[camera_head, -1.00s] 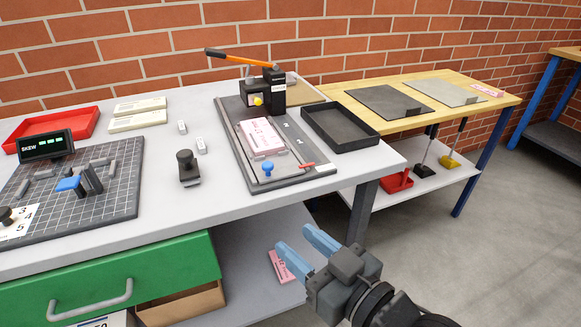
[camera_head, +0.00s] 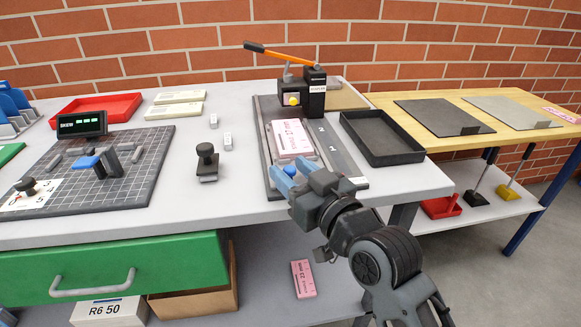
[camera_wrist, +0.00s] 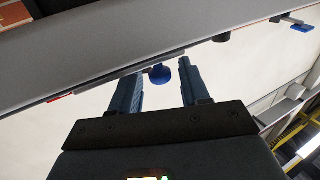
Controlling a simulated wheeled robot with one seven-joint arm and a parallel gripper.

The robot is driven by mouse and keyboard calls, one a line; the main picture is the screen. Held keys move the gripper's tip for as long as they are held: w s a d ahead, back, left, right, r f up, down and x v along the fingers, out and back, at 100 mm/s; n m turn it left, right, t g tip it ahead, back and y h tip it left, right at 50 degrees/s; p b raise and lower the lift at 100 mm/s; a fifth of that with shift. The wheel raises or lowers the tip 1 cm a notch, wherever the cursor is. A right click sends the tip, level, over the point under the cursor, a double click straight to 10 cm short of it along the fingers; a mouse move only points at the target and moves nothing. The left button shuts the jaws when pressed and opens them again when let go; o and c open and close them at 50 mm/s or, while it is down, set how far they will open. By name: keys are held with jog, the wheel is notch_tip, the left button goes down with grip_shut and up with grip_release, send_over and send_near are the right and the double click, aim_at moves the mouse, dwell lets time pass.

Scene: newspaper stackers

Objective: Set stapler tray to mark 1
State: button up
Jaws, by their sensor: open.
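The stapler (camera_head: 313,97) is a black block with an orange lever (camera_head: 280,54) and a yellow button, on a dark grey base (camera_head: 340,160). A pink stack (camera_head: 291,140) lies on the stapler tray in front of it. Small white marks (camera_head: 322,130) run along the base to its right; their numbers are too small to read. My gripper (camera_head: 288,178) is open at the front end of the base, its blue fingers pointing toward the tray. In the wrist view a blue knob (camera_wrist: 160,74) shows between and beyond the fingertips. The red pointer is hidden in the head view.
A black tray (camera_head: 417,155) stands right of the stapler. A black stamp-like tool (camera_head: 207,163) and small white blocks (camera_head: 228,142) stand left of it. A gridded mat board (camera_head: 150,190) fills the left. A green drawer (camera_head: 115,262) sits below the table edge. A pink pack (camera_head: 303,280) lies on the lower shelf.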

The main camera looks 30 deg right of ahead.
jog(key=shift+w, duration=0.6)
grip_shut()
